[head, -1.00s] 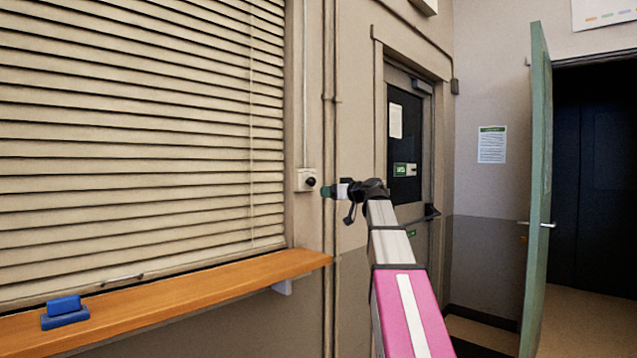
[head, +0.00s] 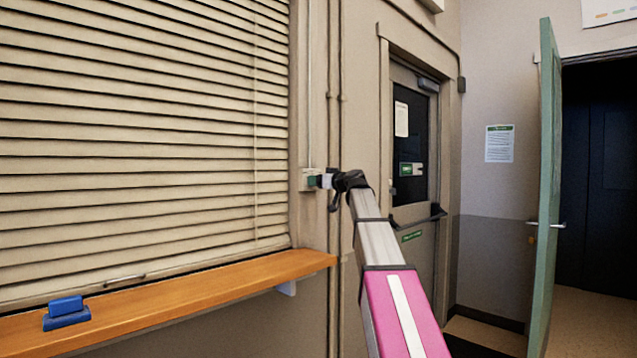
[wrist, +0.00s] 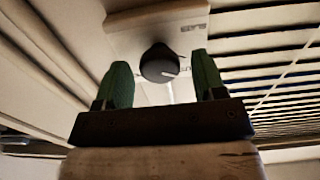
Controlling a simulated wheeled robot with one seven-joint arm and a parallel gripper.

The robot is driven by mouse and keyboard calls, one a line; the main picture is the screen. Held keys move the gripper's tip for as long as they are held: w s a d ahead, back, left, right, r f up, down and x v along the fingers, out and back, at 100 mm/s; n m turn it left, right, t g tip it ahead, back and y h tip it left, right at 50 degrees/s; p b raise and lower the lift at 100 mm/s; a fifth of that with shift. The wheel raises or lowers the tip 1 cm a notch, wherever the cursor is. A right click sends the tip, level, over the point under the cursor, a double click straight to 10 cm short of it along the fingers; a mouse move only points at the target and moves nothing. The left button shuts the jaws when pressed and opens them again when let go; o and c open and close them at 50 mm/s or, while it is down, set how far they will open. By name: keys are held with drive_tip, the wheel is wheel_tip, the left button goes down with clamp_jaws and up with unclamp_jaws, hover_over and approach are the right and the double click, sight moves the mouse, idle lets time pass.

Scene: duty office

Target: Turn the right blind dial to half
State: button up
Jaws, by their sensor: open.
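The right blind dial (wrist: 160,63) is a round black knob with a pale pointer line on a white wall plate (wrist: 125,40), seen in the wrist view. My gripper (wrist: 163,85) is open, with one green finger on each side of the dial and a gap showing beside each. In the head view my gripper (head: 318,181) is at the plate (head: 305,179), right of the blinds (head: 140,140), and hides the dial there. I cannot tell whether the fingers reach fully around the knob. Lettering on the plate is too small and partly hidden to read.
A wooden sill (head: 190,293) runs below the blinds, with a blue object (head: 66,312) at its left. A vertical pipe (head: 334,90) runs on the wall just right of the plate. A closed door (head: 415,160) and an open green door (head: 546,190) stand farther right.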

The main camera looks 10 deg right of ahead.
drive_tip(key=shift+w+a, duration=0.15)
drive_tip(key=c, duration=0.9)
drive_tip(key=shift+m, duration=0.3)
drive_tip(key=m, duration=1.1)
drive_tip(key=shift+w+f, duration=0.1)
